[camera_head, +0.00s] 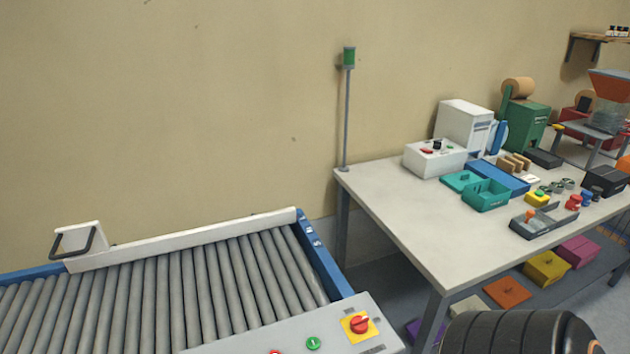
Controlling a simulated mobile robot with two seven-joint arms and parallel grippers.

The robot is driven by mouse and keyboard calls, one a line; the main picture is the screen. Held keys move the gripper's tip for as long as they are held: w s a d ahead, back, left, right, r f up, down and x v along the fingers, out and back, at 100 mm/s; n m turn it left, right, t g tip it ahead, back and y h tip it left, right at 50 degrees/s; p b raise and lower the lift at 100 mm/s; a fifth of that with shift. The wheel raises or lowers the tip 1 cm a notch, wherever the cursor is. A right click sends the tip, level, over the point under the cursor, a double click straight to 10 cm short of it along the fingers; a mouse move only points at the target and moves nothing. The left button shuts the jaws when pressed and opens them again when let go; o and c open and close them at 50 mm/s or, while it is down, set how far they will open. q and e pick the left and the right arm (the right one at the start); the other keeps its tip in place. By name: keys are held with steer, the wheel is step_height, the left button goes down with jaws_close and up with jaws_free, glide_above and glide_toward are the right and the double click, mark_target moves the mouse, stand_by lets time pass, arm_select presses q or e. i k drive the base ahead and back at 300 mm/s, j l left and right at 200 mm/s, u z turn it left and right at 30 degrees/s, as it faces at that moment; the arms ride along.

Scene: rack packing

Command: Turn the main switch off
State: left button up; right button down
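The main switch (359,325) is a red rotary knob on a yellow square plate. It sits at the right end of the grey control panel (240,344) along the front edge of the roller conveyor. A green button (313,343) is to its left, and the top of a red button (275,352) shows at the bottom edge. The knob's handle looks roughly horizontal, slightly tilted; its labels are too small to read. Neither gripper is in view. A dark ribbed arm part of mine is at the bottom right, to the right of the switch.
The roller conveyor (170,290) has blue side rails and empty rollers. A white table (400,225) stands to the right, carrying a white control box (435,158), teal bins and small parts. A green signal light (348,58) stands on a pole at its back left corner.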

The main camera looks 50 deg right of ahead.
mark_target(358, 324)
steer(key=z, duration=1.4)
